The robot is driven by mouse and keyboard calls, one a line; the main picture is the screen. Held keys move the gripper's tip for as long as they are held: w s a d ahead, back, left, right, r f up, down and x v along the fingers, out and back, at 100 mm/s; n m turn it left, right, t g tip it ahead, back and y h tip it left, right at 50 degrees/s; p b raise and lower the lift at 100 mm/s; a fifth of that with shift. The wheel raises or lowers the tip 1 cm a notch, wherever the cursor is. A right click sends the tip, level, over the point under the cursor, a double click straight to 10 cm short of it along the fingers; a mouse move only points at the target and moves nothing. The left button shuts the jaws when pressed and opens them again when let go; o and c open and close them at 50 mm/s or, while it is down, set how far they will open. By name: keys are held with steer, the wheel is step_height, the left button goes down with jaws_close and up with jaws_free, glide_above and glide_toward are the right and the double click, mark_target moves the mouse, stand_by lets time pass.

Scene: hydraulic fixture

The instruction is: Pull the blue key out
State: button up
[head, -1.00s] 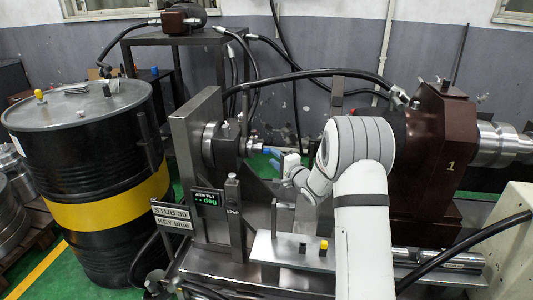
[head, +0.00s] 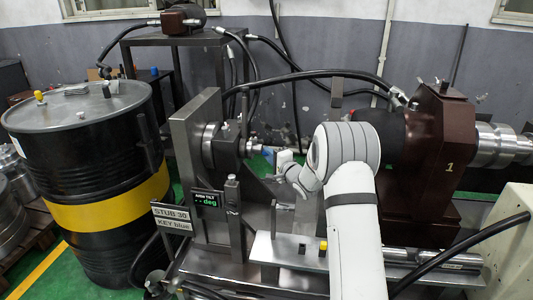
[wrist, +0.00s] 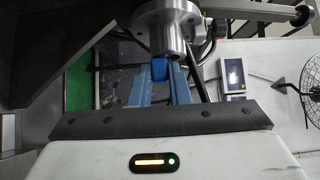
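The blue key (wrist: 159,70) shows in the wrist view as a small blue piece at the end of a round metal stub (wrist: 162,38). My gripper (wrist: 161,80) has two light-blue fingers, seen apart, with the key between them near their tips. A closed grip on the key is not visible. In the head view my gripper (head: 270,155) is beside the grey hub (head: 222,145) on the upright plate. There the key is hard to tell from the blue fingers.
A sign (head: 172,218) reads STUB 30, KEY blue. A small display (head: 208,199) reads ARM TILT with dashes. The upright steel plate (head: 183,150) stands left of my gripper, and a brown housing (head: 440,165) stands right of my arm. A black hose (head: 310,73) arches overhead.

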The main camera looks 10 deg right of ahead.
jaws_close()
steer(key=shift+d, duration=0.15)
